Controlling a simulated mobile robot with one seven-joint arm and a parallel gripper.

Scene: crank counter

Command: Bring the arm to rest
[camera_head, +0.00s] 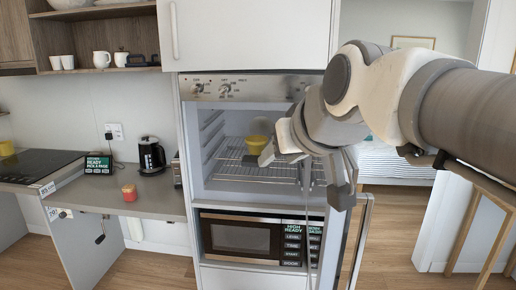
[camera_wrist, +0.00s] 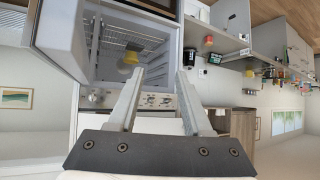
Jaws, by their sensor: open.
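My gripper (camera_wrist: 171,76) is open and empty in the wrist view, its two grey fingers apart with nothing between them. In the head view my arm reaches in from the right, and my gripper (camera_head: 285,158) is in front of the open oven (camera_head: 215,185). The arm hides part of the oven's right side. A yellow bowl-like thing (camera_head: 257,142) is on the oven's wire rack, just beyond the gripper. It also shows in the wrist view (camera_wrist: 131,57), apart from the fingers.
The oven door (camera_head: 360,240) stands open at the right, near my arm. A microwave (camera_head: 240,238) is below the oven. On the left counter (camera_head: 160,200) are a black kettle (camera_head: 151,156) and a red-and-tan pot (camera_head: 129,192). Cupboards (camera_head: 245,35) hang above the oven.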

